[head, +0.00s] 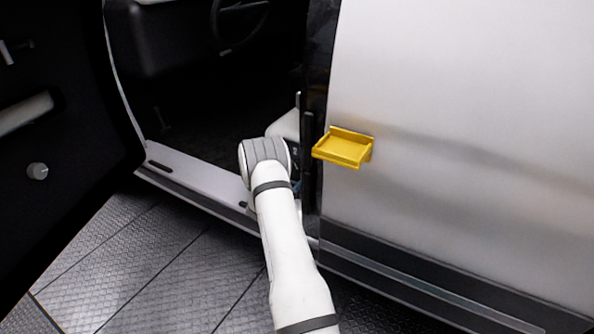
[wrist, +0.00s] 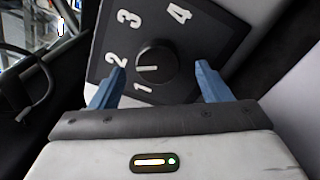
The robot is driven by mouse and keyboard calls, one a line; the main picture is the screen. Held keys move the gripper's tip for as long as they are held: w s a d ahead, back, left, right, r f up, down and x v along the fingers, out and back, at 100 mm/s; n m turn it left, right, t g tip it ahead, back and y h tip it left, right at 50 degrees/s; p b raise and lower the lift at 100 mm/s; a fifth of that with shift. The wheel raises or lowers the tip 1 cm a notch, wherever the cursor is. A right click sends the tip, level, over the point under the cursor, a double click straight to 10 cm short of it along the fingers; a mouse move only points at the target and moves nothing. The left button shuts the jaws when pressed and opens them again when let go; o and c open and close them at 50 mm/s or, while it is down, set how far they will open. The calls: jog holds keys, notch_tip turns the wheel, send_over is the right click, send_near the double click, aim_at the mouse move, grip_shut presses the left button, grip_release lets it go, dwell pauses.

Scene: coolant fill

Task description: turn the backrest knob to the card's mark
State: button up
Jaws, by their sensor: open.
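The backrest knob (wrist: 156,66) is round and black, on a dark plate (wrist: 205,45) with white numerals 1 to 4, in the wrist view. Its white pointer line points left, between the 1 and the 2, nearer the 2. My gripper (wrist: 160,68) is open, one blue finger left and one right of the knob, with visible gaps. I cannot tell how far the tips are from the plate. In the head view the arm's end reaches into the door opening and hides the knob. I see no card in either view.
A yellow tray (head: 343,148) juts from the white body panel (head: 470,130), right of my arm. The dark open door (head: 55,150) stands at left. The sill (head: 195,180) runs below the opening. A steering wheel (head: 240,20) is deeper inside. Metal floor plates (head: 150,265) are clear.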

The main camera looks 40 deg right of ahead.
jog(key=shift+p+v, duration=0.45)
jog(key=shift+v, duration=1.7)
